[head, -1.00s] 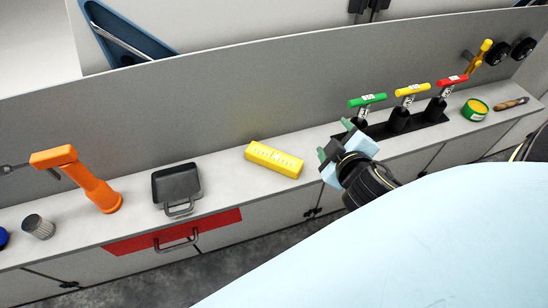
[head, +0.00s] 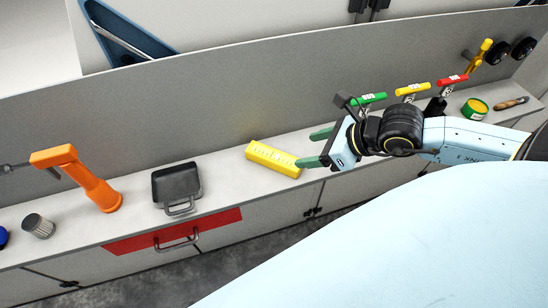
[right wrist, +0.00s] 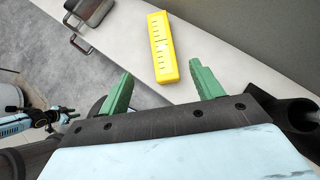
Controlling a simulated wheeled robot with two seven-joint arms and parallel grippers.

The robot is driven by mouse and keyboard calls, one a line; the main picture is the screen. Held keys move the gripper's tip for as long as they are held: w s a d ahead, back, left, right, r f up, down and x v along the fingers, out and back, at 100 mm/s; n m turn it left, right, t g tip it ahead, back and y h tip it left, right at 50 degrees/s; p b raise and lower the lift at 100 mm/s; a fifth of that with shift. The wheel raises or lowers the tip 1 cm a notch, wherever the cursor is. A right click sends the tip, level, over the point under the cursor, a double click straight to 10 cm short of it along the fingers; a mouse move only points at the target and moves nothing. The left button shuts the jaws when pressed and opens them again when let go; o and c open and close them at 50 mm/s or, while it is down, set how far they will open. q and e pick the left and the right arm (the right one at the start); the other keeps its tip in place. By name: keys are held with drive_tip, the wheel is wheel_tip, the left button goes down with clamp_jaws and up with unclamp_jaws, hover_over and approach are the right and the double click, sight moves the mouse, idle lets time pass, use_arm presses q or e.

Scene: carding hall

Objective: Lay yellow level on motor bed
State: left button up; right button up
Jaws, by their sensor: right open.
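The yellow level (head: 273,158) lies on the long grey counter (head: 224,184), left of the middle. It also shows in the right wrist view (right wrist: 162,47), just beyond my fingers. My right gripper (head: 306,148) is open and empty, its green fingers pointing left at the level's right end. In the head view the nearer fingertip appears at that end; I cannot tell whether they touch. In the right wrist view the level lies beyond the gap between the fingers (right wrist: 161,69). My left gripper is not in view. I cannot pick out the motor bed with certainty.
Green, yellow and red-handled levers stand behind my right arm. A green-yellow tin (head: 474,109) is farther right. A wall backs the counter.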

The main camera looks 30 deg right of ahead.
sight(274, 155)
drive_tip(key=b+x, duration=0.1)
drive_tip(key=x, duration=0.5)
drive_tip(key=shift+w+f, duration=0.3)
drive_tip(key=shift+b+x, duration=0.3)
drive_tip(key=shift+x, duration=2.95)
drive_tip(key=shift+w+r, duration=0.1)
drive_tip(key=shift+r, duration=0.1)
drive_tip(key=c, duration=1.4)
drive_tip(key=shift+c, duration=0.2)
